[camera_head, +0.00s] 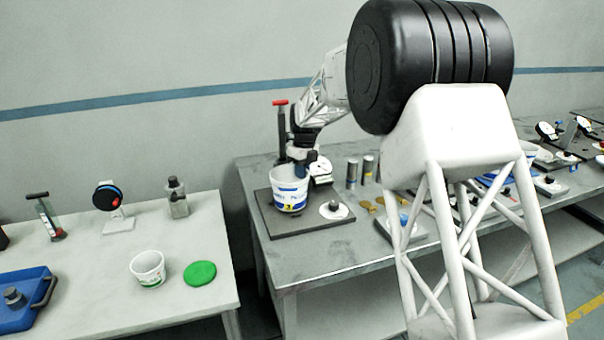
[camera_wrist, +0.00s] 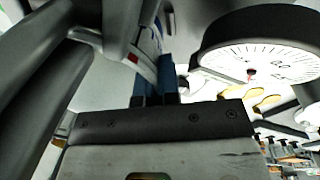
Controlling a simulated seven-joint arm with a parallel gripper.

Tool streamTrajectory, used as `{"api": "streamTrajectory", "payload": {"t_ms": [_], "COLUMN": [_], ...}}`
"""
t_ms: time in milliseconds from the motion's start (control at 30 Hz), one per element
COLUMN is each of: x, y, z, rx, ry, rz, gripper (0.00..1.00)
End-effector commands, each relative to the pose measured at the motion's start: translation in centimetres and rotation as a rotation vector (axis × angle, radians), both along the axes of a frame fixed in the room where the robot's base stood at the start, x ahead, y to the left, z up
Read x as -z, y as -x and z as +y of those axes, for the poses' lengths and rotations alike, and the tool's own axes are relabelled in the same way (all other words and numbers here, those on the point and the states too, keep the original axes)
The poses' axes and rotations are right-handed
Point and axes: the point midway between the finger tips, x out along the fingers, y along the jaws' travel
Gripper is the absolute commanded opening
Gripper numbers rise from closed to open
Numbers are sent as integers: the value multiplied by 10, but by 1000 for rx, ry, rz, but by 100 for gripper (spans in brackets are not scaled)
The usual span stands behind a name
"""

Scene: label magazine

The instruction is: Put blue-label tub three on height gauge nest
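Blue-label tub three (camera_head: 290,192), white with a blue band and a yellow 3, is upright over the dark base plate (camera_head: 262,222) of the height gauge. I cannot tell whether its bottom touches the plate. My gripper (camera_head: 302,166) is at the tub's rear rim. In the wrist view, my blue fingers (camera_wrist: 156,90) are close together, with the tub's wall (camera_wrist: 146,62) running down between them. The gauge's red-topped column (camera_head: 281,125) stands behind the tub. A large white dial (camera_wrist: 262,58) is right of my fingers in the wrist view. The nest is hidden under the tub.
A white disc with a grey knob (camera_head: 334,210) is right of the tub. Grey cylinders (camera_head: 352,173) stand further right. On the left table are another white tub (camera_head: 148,268), a green lid (camera_head: 200,273) and a blue case (camera_head: 25,300). A gap separates the tables.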

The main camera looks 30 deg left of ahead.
Motion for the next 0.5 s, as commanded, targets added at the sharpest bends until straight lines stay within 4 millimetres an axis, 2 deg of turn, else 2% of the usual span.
{"api": "streamTrajectory", "payload": {"t_ms": [500], "x": [7], "y": [0], "z": [0], "rx": [0], "ry": [-1], "rz": [0], "gripper": [0]}}
